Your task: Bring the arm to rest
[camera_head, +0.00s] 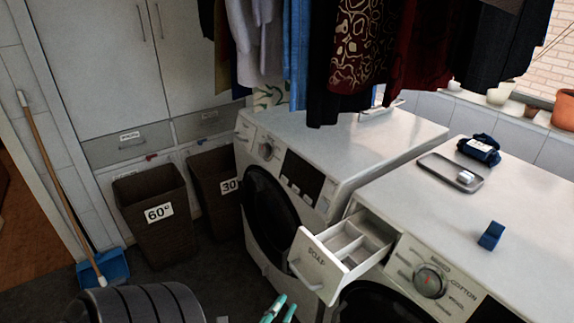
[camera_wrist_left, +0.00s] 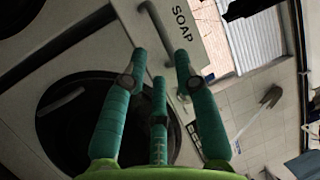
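My left gripper (camera_head: 279,308) shows at the bottom edge of the head view as teal fingertips, below the pulled-out soap drawer (camera_head: 318,262). In the left wrist view its teal fingers (camera_wrist_left: 160,70) are spread apart with nothing held between them. The drawer front (camera_wrist_left: 193,50), marked SOAP, and its handle (camera_wrist_left: 155,32) lie beyond the fingertips. I cannot tell whether a finger touches the handle. The drawer stands open from the near washing machine (camera_head: 440,262). My right gripper is not in view.
A second washing machine (camera_head: 340,135) stands behind. A grey tray (camera_head: 455,178) and a blue block (camera_head: 491,236) rest on the near machine. Clothes (camera_head: 350,50) hang above. Brown bins (camera_head: 160,235) and a broom (camera_head: 60,185) with a blue dustpan (camera_head: 103,268) stand at left.

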